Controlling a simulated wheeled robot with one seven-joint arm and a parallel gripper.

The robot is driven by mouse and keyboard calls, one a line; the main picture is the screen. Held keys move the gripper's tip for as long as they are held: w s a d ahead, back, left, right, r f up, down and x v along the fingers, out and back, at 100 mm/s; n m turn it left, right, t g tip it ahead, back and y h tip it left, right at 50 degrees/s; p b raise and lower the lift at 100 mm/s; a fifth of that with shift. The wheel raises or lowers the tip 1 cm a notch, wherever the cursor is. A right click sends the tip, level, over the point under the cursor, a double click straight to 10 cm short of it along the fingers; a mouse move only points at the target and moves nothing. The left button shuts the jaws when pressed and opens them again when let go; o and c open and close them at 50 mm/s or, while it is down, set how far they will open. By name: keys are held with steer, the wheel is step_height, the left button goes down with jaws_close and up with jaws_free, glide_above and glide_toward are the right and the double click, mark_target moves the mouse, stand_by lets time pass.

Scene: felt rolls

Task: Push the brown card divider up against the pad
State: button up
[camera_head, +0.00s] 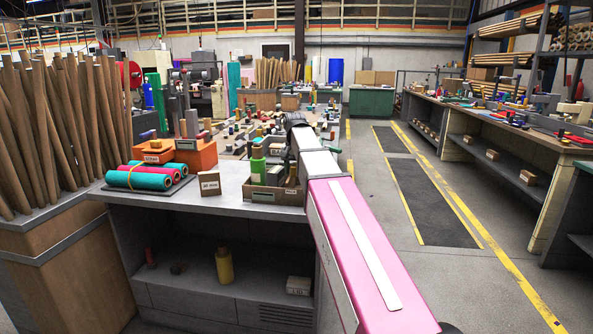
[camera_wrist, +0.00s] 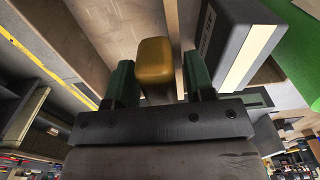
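The brown card (camera_head: 209,183) with a white label stands near the front edge of the grey bench in the head view. To its left, a dark pad (camera_head: 118,187) lies under the felt rolls (camera_head: 145,177); there is a gap between card and pad. My gripper's end is hidden behind my arm in the head view. In the wrist view, my gripper (camera_wrist: 160,80) has two dark green fingers set apart. A mustard rounded block (camera_wrist: 155,60) shows between them, with a gap on its right side. I cannot identify the card in the wrist view.
A brown tray (camera_head: 263,194) of bottles stands right of the card, close to my arm. Orange boxes (camera_head: 196,154) stand behind it. Tall brown tubes (camera_head: 65,130) fill the left. In the wrist view, a dark labelled block (camera_wrist: 232,38) lies right of my fingers.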

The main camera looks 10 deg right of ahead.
steer(key=shift+r, duration=0.1)
step_height(320, 180, up, 11)
steer(key=shift+f, duration=0.2)
stand_by(0.5)
steer(key=shift+d, duration=0.1)
steer(key=c, duration=0.7)
steer(key=d+f+y, duration=0.1)
steer(key=d, duration=0.1)
steer(key=s+d+y, duration=0.1)
steer(key=d, duration=0.1)
steer(key=d+f+y, duration=0.1)
steer(key=d, duration=0.1)
steer(key=shift+s+f+t+y, duration=0.3)
jaws_close()
steer(key=s+d+t+y, duration=0.25)
steer(key=d+y, duration=0.25)
steer(key=d, duration=0.3)
steer(key=a+r+x, duration=0.2)
steer(key=x, duration=1)
steer(key=shift+a+f, duration=0.15)
steer(key=shift+f, duration=0.05)
